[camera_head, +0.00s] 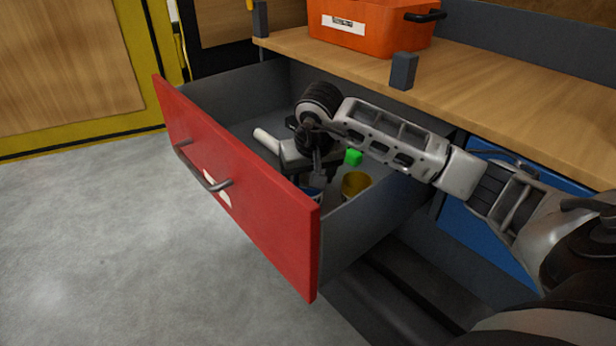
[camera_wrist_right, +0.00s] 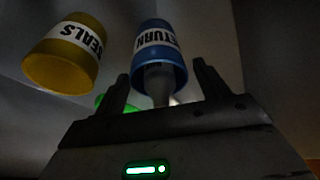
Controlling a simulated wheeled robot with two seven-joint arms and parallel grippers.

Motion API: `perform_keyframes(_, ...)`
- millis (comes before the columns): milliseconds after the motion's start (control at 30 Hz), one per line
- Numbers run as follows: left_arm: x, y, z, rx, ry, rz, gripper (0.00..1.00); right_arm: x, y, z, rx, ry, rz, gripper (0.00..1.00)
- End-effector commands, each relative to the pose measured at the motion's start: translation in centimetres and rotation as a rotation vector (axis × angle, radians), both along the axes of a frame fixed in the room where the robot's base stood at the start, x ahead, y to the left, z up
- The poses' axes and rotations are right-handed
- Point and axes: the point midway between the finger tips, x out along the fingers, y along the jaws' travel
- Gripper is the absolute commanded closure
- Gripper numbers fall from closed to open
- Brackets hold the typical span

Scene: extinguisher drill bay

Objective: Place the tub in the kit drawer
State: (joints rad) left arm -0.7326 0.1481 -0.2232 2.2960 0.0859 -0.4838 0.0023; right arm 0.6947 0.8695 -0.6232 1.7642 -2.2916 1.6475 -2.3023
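The kit drawer, with a red front (camera_head: 240,190) and grey inner walls, is pulled open in the head view. My right gripper (camera_head: 318,180) is inside it, pointing down. In the right wrist view its two fingers (camera_wrist_right: 162,85) are apart, with visible gaps to a blue tub (camera_wrist_right: 162,45) that shows between and beyond them. The blue tub has a white label ending in "TURN", and a grey tapered piece shows at its open end. In the head view the blue tub (camera_head: 313,194) is partly hidden by the gripper. My left gripper is out of view.
A yellow tub (camera_head: 355,184) labelled "SEALS" (camera_wrist_right: 66,55) stands beside the blue one. A green block (camera_head: 353,157) and a white cylinder (camera_head: 266,141) are also in the drawer. An orange case (camera_head: 372,25) sits on the wooden bench (camera_head: 470,85) above.

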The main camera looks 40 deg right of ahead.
Motion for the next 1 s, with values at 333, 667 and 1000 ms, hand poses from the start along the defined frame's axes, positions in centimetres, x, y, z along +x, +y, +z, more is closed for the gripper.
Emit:
perform_keyframes(333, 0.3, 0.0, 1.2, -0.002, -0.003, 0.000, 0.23, -0.4, 0.2, 3.3, -0.001, -0.006, 0.003, 0.27)
perform_keyframes(667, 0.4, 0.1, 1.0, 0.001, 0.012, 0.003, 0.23, -2.5, 0.8, 10.1, -0.002, -0.004, 0.001, 0.27)
perform_keyframes(1000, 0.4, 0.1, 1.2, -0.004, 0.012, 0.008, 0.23, -3.4, 1.1, 12.7, 0.000, 0.000, 0.000, 0.27)
